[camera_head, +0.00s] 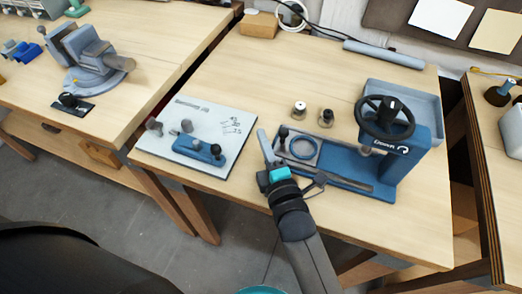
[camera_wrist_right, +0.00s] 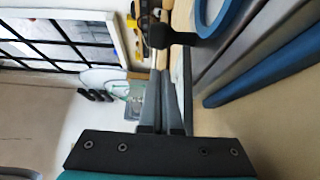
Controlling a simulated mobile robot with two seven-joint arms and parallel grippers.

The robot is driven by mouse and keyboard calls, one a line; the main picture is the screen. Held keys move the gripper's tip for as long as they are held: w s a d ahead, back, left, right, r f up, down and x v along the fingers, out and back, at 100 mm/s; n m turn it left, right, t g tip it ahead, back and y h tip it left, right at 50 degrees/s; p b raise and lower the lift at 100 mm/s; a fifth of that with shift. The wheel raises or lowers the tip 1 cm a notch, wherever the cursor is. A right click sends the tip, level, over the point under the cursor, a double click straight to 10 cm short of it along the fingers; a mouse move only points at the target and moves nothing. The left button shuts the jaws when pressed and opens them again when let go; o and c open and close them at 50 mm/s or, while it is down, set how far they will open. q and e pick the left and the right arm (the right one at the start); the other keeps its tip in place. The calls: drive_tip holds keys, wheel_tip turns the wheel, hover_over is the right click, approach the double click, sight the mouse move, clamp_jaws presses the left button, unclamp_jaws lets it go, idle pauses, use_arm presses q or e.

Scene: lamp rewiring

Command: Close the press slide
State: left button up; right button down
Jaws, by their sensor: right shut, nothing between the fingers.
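The press (camera_head: 400,150) is blue with a black handwheel (camera_head: 385,117) and stands at the right of the middle table. Its slide (camera_head: 300,158) is a grey plate at the left end of the base, out from under the wheel. A blue ring (camera_head: 303,148) lies on it. A black-knobbed handle (camera_head: 283,133) stands at the slide's left end. My right gripper (camera_head: 263,137) is shut and empty, just left of this handle. In the right wrist view, the fingers (camera_wrist_right: 165,82) point towards the black knob (camera_wrist_right: 172,36); contact cannot be told. My left gripper is not in view.
Two small knobbed parts (camera_head: 313,113) stand behind the slide. A pale board (camera_head: 198,108) with a blue fixture (camera_head: 199,152) lies left of my gripper. A grey tray (camera_head: 420,98) is behind the press.

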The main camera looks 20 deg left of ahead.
sight(277, 150)
drive_tip(key=shift+w+d+r, duration=0.1)
drive_tip(key=shift+w+d, duration=0.05)
drive_tip(key=shift+d, duration=0.55)
drive_tip(key=shift+w+d, duration=0.15)
drive_tip(key=shift+d, duration=0.4)
drive_tip(key=shift+d+p, duration=0.3)
drive_tip(key=shift+d, duration=0.1)
drive_tip(key=d+p, duration=0.3)
drive_tip(key=d, duration=0.9)
drive_tip(key=shift+s+d, duration=0.15)
drive_tip(key=shift+s, duration=0.05)
drive_tip(key=shift+d, duration=0.3)
